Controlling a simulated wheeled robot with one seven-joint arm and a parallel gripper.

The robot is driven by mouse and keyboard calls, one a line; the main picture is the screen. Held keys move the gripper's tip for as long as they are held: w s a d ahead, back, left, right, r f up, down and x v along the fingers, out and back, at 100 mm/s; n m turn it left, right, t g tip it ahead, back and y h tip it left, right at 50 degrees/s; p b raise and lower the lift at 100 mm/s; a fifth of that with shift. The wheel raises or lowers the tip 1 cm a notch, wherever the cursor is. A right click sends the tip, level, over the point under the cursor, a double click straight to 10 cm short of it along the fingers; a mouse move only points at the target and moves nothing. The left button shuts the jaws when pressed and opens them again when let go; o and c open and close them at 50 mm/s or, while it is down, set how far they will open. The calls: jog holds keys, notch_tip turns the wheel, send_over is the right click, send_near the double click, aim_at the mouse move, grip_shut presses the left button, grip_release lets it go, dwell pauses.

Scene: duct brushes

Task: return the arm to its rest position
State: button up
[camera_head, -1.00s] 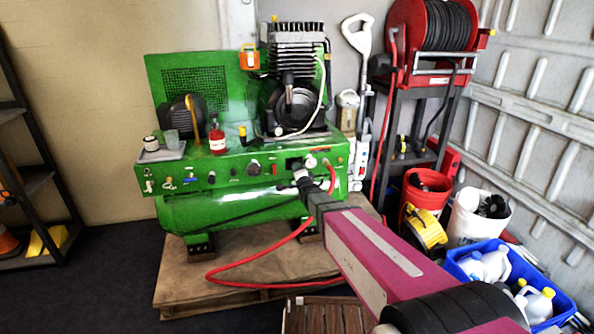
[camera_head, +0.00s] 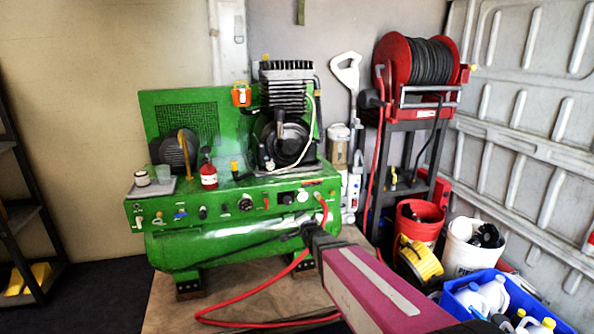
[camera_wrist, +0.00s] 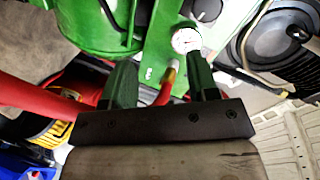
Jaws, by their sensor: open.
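My gripper (camera_head: 308,232) is in front of the right part of the green tank, just below the control panel (camera_head: 230,205) of the compressor. My magenta arm stretches to it from the lower right. In the wrist view my gripper (camera_wrist: 162,82) shows two dark green fingers spread apart, with nothing held between them. A white-faced gauge (camera_wrist: 186,40) and part of a red hose (camera_wrist: 167,85) show beyond the fingers; I cannot tell the exact gap to them.
The red hose (camera_head: 250,325) loops from the panel over the pallet (camera_head: 170,312). At right stand a hose reel (camera_head: 395,62), a red bucket (camera_head: 420,222), a white bucket (camera_head: 462,255) and a blue crate (camera_head: 452,303) of bottles. Dark floor at left is clear.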

jog(key=s+d+f+n+g+h, duration=0.1)
jog(key=s+d+f+n+g, duration=0.3)
jog(key=s+d+g, duration=0.3)
jog(key=s+d+f+n+g+h, duration=0.2)
jog(key=s+d+n+g, duration=0.4)
jog(key=s+d, duration=0.4)
jog(key=s+f+g, duration=0.1)
jog(key=s, duration=0.4)
jog(key=shift+f+g, duration=0.3)
jog(key=shift+f, duration=0.1)
jog(key=shift+s, duration=0.1)
dwell(0.6)
